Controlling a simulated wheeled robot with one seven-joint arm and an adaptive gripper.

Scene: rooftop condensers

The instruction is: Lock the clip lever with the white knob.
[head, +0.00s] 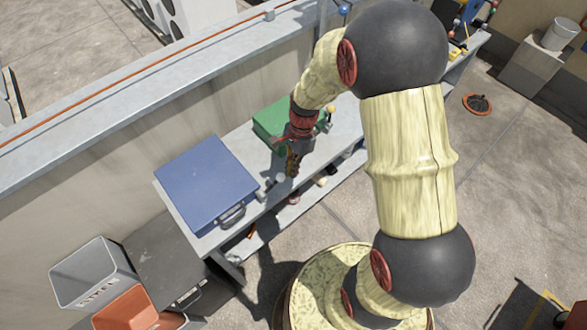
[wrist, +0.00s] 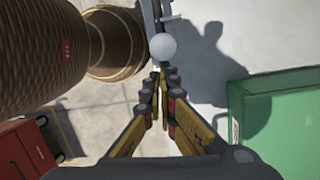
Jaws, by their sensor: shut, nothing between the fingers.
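The white knob (wrist: 162,47) is a pale ball just beyond my fingertips in the wrist view. The clip lever (wrist: 158,14) shows as a narrow grey bar running up from the knob to the picture's top edge, near the bench edge. Its clip end is out of view there. My gripper (wrist: 160,76) is shut and empty, its fingertips close to the knob; I cannot tell if they touch it. In the head view my gripper (head: 291,168) points down over the bench, beside a small pale ball (head: 281,177) that looks like the knob.
A blue case (head: 205,182) lies on the grey bench left of my gripper. A green box (head: 270,122) stands behind it, and on the right in the wrist view (wrist: 285,112). A parapet wall (head: 120,130) runs behind the bench. Crates (head: 92,272) stand at lower left.

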